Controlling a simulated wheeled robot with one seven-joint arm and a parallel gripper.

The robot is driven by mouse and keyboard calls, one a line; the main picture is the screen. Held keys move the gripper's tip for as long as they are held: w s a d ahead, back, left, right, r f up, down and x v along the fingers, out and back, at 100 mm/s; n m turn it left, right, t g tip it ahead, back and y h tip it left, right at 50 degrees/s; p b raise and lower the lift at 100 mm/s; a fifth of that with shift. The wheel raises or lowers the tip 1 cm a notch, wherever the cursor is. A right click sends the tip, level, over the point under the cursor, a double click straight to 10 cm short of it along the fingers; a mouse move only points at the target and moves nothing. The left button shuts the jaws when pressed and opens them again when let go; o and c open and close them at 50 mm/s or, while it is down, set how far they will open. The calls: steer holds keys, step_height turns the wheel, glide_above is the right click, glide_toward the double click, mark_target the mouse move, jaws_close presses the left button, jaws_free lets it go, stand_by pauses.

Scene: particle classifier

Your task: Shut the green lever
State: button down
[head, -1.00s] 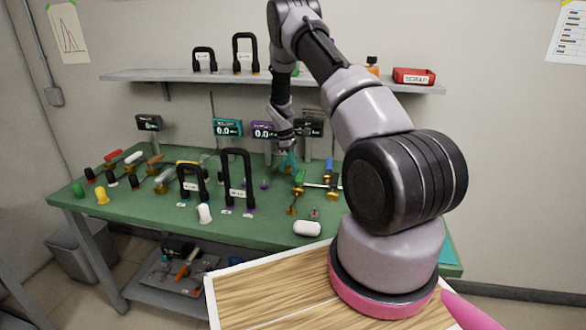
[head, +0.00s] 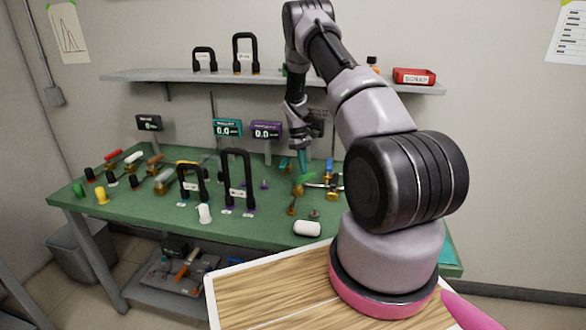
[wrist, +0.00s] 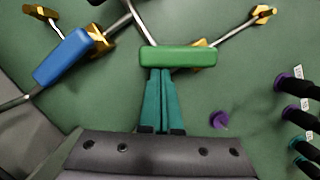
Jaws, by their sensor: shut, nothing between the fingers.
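The green lever (wrist: 180,56) lies across the upper middle of the wrist view, over a brass valve partly hidden beneath it. Its handle is at an angle to the thin metal pipe (wrist: 235,30) leading right. In the head view the green lever (head: 305,179) is slanted near the right part of the bench. My gripper (wrist: 160,72) is shut and empty, its teal fingers side by side. The fingertips are at the handle's near edge, left of its middle; I cannot tell whether they touch. In the head view my gripper (head: 303,168) points down beside the lever.
A blue lever (wrist: 62,57) on a brass valve is left of the green one. A purple knob (wrist: 219,119) and purple and teal-based handles (wrist: 300,115) stand to the right. The green bench (head: 150,215) holds several other levers and tall black handles (head: 238,180).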

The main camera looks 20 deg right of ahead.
mark_target(312, 173)
steer(key=m, duration=0.1)
steer(key=s+d+m, duration=0.1)
steer(key=m, duration=0.1)
steer(key=shift+s+d+y, duration=0.1)
steer(key=shift+s+y, duration=0.05)
steer(key=shift+y, duration=0.25)
steer(key=m, duration=0.1)
steer(key=s+m, duration=0.1)
steer(key=shift+s+d+m+y, duration=0.2)
steer(key=shift+d+m+y, duration=0.1)
steer(key=shift+d, duration=0.1)
steer(key=s+m, duration=0.1)
steer(key=m, duration=0.2)
steer(key=shift+s+d+y, duration=0.15)
steer(key=shift+s+y, duration=0.25)
steer(key=shift+s+m, duration=0.55)
steer(key=shift+m, duration=0.65)
